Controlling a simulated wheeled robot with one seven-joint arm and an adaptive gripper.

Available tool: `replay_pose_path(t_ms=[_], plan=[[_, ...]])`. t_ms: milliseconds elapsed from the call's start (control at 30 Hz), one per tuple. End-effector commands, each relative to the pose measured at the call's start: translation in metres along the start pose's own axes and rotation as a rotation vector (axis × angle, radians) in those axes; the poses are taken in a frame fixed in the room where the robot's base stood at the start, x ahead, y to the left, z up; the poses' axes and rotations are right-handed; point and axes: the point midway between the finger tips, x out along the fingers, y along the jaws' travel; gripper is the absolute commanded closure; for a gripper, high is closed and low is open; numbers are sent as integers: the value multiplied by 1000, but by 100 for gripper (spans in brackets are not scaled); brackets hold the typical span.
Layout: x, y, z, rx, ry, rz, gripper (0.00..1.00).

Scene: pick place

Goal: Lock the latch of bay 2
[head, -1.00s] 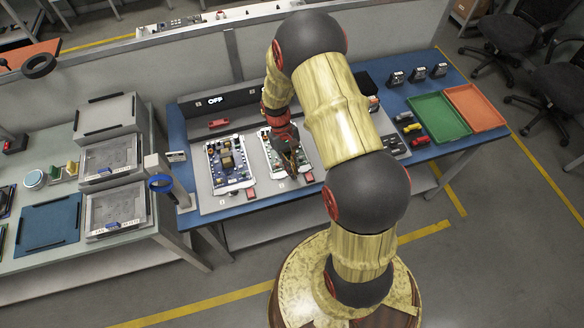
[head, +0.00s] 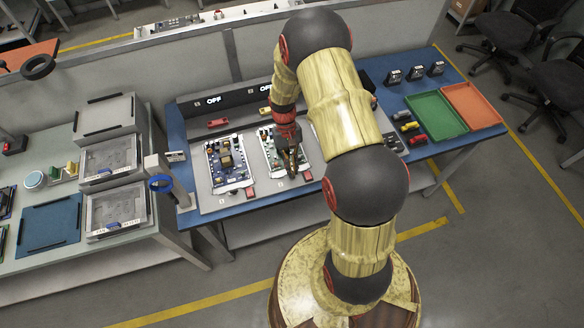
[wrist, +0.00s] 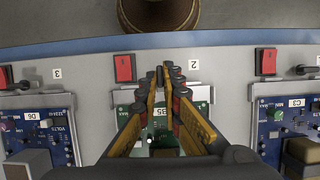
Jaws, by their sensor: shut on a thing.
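Bay 2 holds a green circuit board (wrist: 146,124) marked B5, which also shows in the head view (head: 268,160). The white label 2 (wrist: 193,65) lies just right of my fingertips in the wrist view. My gripper (wrist: 163,72) is at the board's label-side edge, its yellow fingers close together at the tips. It also shows over bay 2 in the head view (head: 291,173). It is shut on what seems to be the bay 2 latch, which the fingers hide; I cannot tell the latch's position. A red switch (wrist: 125,68) stands left of the fingertips.
A blue board (head: 231,160) fills the bay beside it. Neighbouring bays have red switches (wrist: 265,62) and small latches (wrist: 306,70). A green tray (head: 438,115) and an orange tray (head: 474,106) lie at the right.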

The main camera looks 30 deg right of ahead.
Motion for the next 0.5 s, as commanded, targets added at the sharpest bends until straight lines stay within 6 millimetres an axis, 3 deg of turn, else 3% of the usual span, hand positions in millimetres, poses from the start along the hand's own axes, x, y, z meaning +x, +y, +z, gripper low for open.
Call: replay_pose_path(t_ms=[33,67,333,500], plan=[[0,0,0,1,1,0,100],[0,0,0,1,1,0,92],[0,0,0,0,0,0,76],[0,0,0,0,0,0,75]])
